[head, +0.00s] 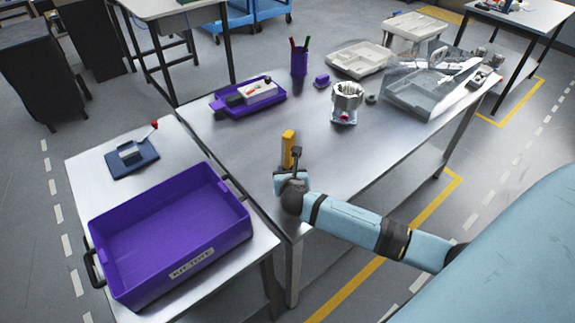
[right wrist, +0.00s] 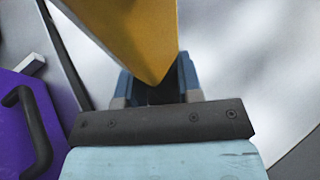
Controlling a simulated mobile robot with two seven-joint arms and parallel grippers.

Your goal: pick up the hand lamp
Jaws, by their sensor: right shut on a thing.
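The hand lamp (head: 288,148) is a yellow, upright bar-shaped thing above the near left part of the metal table. My right gripper (head: 291,173) is shut on its lower part. In the right wrist view the yellow body of the hand lamp (right wrist: 135,35) rises from between the blue fingers of my right gripper (right wrist: 155,88). The fingers hide its lower end. I cannot tell whether it touches the table. My left gripper is not in view.
On the main table are a purple tray (head: 225,112), a purple cup (head: 299,62), a machined housing (head: 345,103) and a clear bin (head: 415,95). The middle table surface is clear.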

